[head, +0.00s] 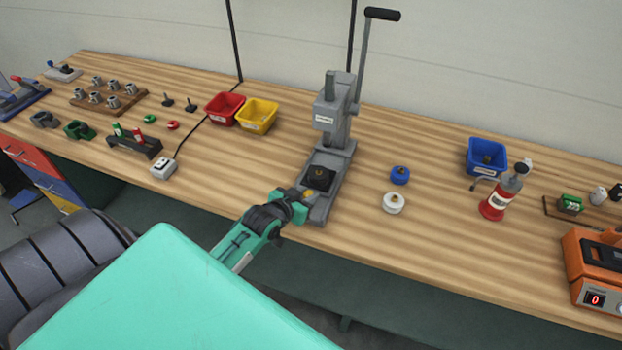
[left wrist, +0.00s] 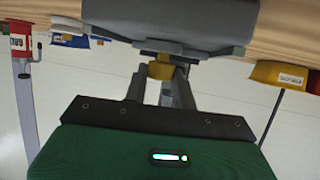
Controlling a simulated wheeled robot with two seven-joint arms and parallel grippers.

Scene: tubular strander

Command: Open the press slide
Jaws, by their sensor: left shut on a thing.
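The grey press (head: 336,120) stands upright near the middle of the bench, its lever with a black grip (head: 382,14) raised. The press slide (head: 319,178) shows as a dark square block low on the press base, in front of the column. How far out it sits is hard to tell. A yellow knob (head: 309,193) is at its front, also seen in the left wrist view (left wrist: 160,70). My left gripper (head: 299,201) is at the front left of the base, its fingers shut on the yellow knob. My right gripper is not in view.
Red (head: 224,108) and yellow (head: 256,116) bins stand left of the press. A blue cap (head: 400,175) and a white cap (head: 393,202) lie to its right.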

